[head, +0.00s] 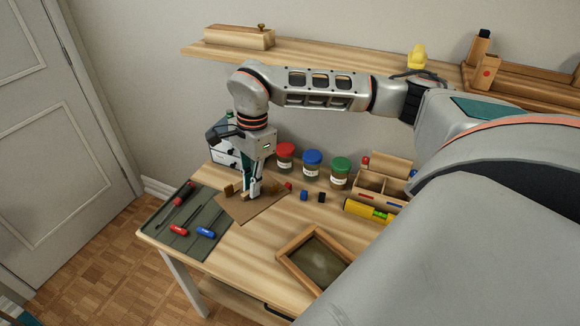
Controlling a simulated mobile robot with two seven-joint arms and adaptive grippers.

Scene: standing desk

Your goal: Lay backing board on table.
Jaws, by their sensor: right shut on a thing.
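The backing board (262,209), a thin brown sheet, is on or just above the wooden table (222,262), at its left half. It slightly overlaps the right edge of the green mat; whether it lies fully flat is hard to tell. My right gripper (250,193) points down at the board and is shut on it, with the fingertips covering part of it. An empty-looking wooden frame (283,256) with a dark grey-brown inside lies to the right, near the front edge. My left gripper is not in view.
A green mat (169,241) with screwdrivers (205,233) lies left. Jars with red (285,157), blue (312,165) and green (340,173) lids stand behind, with small blocks before them. A wooden organizer (371,187) and yellow level (368,211) are right. A shelf (330,53) hangs above.

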